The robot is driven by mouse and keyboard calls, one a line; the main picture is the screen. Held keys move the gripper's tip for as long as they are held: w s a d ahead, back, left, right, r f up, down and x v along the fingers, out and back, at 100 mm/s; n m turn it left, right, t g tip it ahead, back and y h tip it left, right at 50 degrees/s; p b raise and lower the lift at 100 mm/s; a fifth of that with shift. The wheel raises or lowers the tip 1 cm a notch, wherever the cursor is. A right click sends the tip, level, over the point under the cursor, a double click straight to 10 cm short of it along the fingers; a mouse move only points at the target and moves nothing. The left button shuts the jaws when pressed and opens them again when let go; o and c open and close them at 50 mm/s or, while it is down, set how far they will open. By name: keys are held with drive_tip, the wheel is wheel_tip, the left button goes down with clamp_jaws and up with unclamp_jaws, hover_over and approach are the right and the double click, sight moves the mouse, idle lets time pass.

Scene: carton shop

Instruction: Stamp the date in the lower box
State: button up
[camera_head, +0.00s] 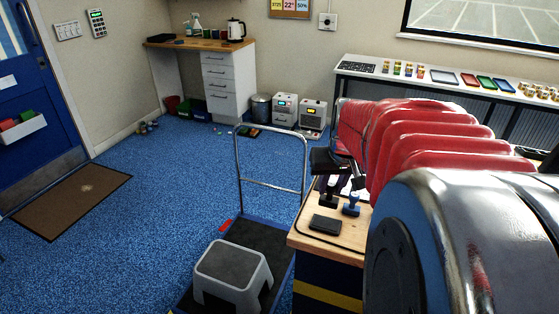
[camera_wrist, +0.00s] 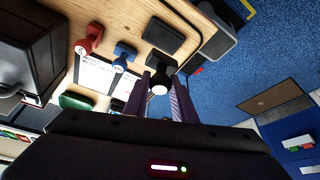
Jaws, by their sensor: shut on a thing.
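My gripper (camera_wrist: 161,92) is shut on a black-handled stamp (camera_wrist: 160,66), its two purplish fingers on either side of the handle. The stamp is over or on the wooden bench; I cannot tell whether its base touches the top. A blue stamp (camera_wrist: 124,54) and a red stamp (camera_wrist: 89,38) stand to its left in the wrist view. A white paper form (camera_wrist: 97,75) lies below them, partly hidden; its boxes cannot be read. A black ink pad (camera_wrist: 164,37) lies beyond the black stamp. In the head view, the blue stamp (camera_head: 351,208) and black pad (camera_head: 325,224) show on the bench.
The wooden bench (camera_head: 305,240) has a dark edge line. A green pad (camera_wrist: 76,101) and a large dark machine (camera_wrist: 22,55) are at the left in the wrist view. A trolley with a grey step stool (camera_head: 232,272) stands beside the bench. Blue floor beyond is mostly clear.

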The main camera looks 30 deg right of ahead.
drive_tip(key=shift+w, duration=0.1)
drive_tip(key=w+a+n, duration=0.2)
drive_tip(key=w+a, duration=2.2)
drive_tip(key=a, duration=0.3)
drive_tip(key=shift+r+y, duration=0.4)
